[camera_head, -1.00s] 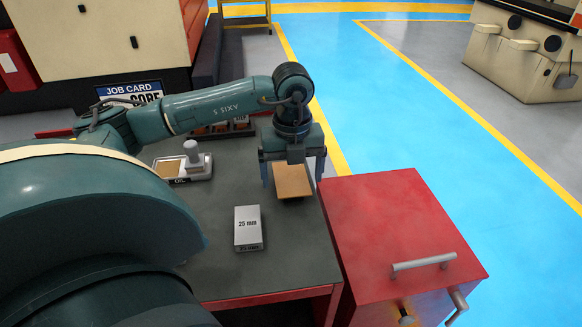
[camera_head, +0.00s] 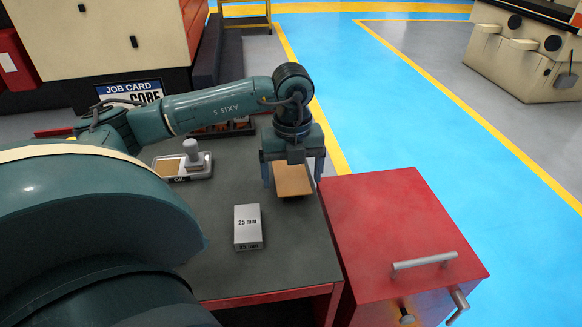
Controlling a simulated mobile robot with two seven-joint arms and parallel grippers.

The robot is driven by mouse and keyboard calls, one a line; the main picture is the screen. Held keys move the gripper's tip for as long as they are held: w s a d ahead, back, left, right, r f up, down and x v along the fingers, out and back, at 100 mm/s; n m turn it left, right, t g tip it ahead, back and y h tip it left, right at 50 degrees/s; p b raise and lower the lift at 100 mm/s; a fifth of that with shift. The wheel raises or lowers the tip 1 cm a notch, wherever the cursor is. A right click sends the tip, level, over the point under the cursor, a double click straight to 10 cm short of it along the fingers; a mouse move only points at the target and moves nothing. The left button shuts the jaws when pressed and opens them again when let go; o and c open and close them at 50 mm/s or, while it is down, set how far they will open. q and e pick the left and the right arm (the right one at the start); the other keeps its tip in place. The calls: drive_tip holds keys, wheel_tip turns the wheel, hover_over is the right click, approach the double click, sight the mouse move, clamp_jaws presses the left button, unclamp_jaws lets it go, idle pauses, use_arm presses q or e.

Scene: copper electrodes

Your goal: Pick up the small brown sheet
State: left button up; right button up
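The small brown sheet (camera_head: 293,181) lies near the right edge of the dark grey table top (camera_head: 290,255). My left gripper (camera_head: 293,172) points down over the sheet, its two fingers spread apart at the sheet's left and right sides. The fingers look open, with narrow gaps to the sheet's edges. The gripper body hides the sheet's far part. My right gripper is not in view.
A grey block marked 25 mm (camera_head: 248,227) stands left of and nearer than the sheet. An oil tray with a stamp-like knob (camera_head: 183,165) sits further left. A red cabinet (camera_head: 390,225) with a handle adjoins the table's right side.

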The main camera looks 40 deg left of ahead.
use_arm(q)
drive_tip(key=c, duration=0.9)
drive_tip(key=shift+r, duration=0.1)
drive_tip(key=shift+c, duration=0.2)
